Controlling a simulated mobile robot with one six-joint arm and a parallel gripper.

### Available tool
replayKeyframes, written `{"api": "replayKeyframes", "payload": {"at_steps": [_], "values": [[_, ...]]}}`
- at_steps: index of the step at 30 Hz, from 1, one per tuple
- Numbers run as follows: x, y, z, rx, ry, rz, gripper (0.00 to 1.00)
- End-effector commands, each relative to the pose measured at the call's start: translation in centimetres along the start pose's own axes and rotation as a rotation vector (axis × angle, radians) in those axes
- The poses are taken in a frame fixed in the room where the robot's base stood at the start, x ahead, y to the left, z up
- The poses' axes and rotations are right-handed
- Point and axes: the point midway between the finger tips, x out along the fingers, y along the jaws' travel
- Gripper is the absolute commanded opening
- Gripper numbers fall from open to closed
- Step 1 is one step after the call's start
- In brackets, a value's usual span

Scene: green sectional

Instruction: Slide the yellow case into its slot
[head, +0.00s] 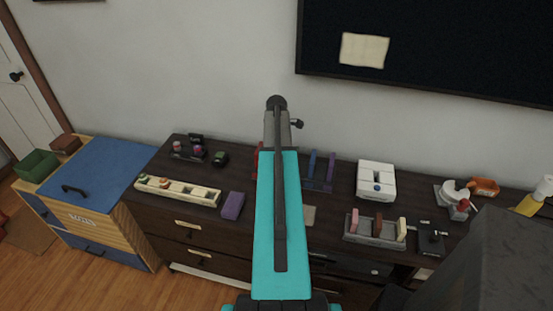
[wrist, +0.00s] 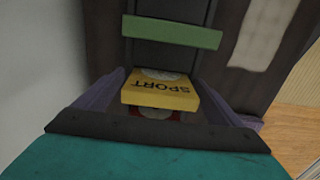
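The yellow case (wrist: 160,95) reads "SPORT" upside down in the wrist view. It sits between the purplish fingers of my gripper (wrist: 160,90), which reach both ends of it and appear shut on it. A green bar-like piece (wrist: 172,32) lies beyond it, with a dark gap between. A bit of red shows just below the case. In the head view my teal arm hides the gripper, the case and the middle of the rack. Blue and purple upright pieces (head: 320,170) show right of the arm, and a red edge (head: 256,162) shows left. I cannot tell whether the case is in a slot.
A purple block (head: 232,205) and a cream tray (head: 178,191) lie on the dark dresser left of my arm. A white box (head: 376,181) and a grey holder with several upright pieces (head: 374,230) stand right. The wall rises close behind.

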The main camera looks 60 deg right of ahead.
Motion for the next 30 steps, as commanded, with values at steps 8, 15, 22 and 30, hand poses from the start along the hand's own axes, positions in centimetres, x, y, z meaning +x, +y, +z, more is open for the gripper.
{"api": "replayKeyframes", "payload": {"at_steps": [8,15,22,30], "values": [[-0.1,-0.2,0.0,0.000,0.000,-0.004,0.92],[-1.7,-0.1,0.0,0.000,0.000,-0.002,0.92],[-4.3,0.0,0.0,0.000,0.001,0.000,0.92],[-7.5,0.0,0.0,0.000,0.001,0.000,0.92]]}}
